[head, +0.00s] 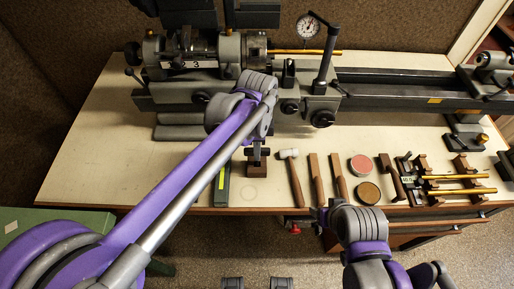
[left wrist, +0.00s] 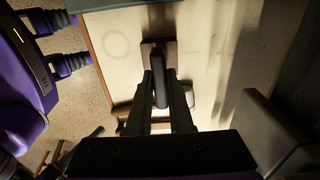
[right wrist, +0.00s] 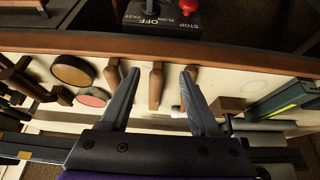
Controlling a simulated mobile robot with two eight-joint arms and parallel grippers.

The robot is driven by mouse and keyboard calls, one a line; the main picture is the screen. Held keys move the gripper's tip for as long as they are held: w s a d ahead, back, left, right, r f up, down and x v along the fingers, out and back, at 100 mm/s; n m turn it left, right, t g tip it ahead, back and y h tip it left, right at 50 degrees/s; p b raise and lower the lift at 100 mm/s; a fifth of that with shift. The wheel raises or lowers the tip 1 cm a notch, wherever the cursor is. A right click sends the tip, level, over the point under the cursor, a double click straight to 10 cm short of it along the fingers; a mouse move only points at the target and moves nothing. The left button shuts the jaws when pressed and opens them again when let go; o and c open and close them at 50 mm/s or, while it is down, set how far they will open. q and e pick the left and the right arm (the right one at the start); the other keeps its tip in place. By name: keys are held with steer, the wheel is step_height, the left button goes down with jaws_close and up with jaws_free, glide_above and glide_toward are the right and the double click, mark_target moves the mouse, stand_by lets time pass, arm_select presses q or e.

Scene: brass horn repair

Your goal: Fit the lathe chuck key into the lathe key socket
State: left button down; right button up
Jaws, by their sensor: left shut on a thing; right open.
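My left gripper (head: 257,139) is shut on the dark chuck key (head: 257,152), low over the bench's front edge. In the left wrist view the key's dark bar (left wrist: 161,84) lies between the two fingers. The key stands upright at a small brown wooden block (head: 256,170); I cannot tell whether its lower end is still inside it. The lathe's headstock and chuck (head: 191,62) are behind, at the back left. I cannot make out the key socket. My right gripper (right wrist: 157,80) is open and empty in front of the bench, near the tool handles.
A hammer (head: 294,180), wooden-handled tools (head: 317,178), a red tin (head: 361,165) and a brown tin (head: 368,191) lie right of the block. The lathe bed (head: 400,90) spans the back. The left benchtop (head: 100,165) is clear.

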arm_select(q)
steer(key=shift+r+p, duration=1.55)
steer(key=shift+r, duration=1.25)
arm_select(e)
steer(key=shift+w+r, duration=0.25)
steer(key=shift+r, duration=0.45)
steer(key=shift+w+r, duration=0.25)
steer(key=shift+r, duration=0.4)
steer(key=shift+w+r, duration=0.25)
steer(key=shift+r, duration=0.45)
arm_select(q)
steer(key=shift+s+f, duration=0.1)
steer(key=shift+s, duration=0.05)
arm_select(e)
steer(key=shift+s, duration=0.15)
